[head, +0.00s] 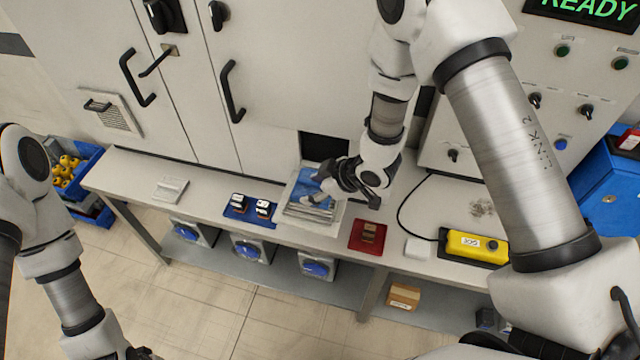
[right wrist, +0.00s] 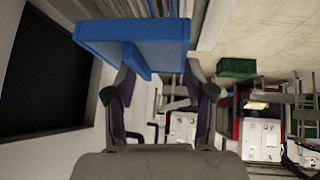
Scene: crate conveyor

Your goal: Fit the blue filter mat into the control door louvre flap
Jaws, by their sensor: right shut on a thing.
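My right gripper (head: 328,186) is shut on the blue filter mat (head: 305,188). In the right wrist view the gripper (right wrist: 163,98) pinches a tab under the mat (right wrist: 135,40). The mat is over a pale-framed panel with grey slats (head: 312,212), which looks like the louvre flap lying open below a dark opening (head: 325,147). The opening also shows in the wrist view (right wrist: 45,75). I cannot tell whether the mat touches the flap. My left gripper (head: 135,353) is barely in view at the bottom edge, its fingers unclear.
The bench (head: 140,172) runs along the cabinet. A blue tray with small parts (head: 236,213) stands left of the flap. A red tray (head: 367,247) and a yellow control box (head: 476,246) stand right. A closed vent (head: 115,112) is on the left door.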

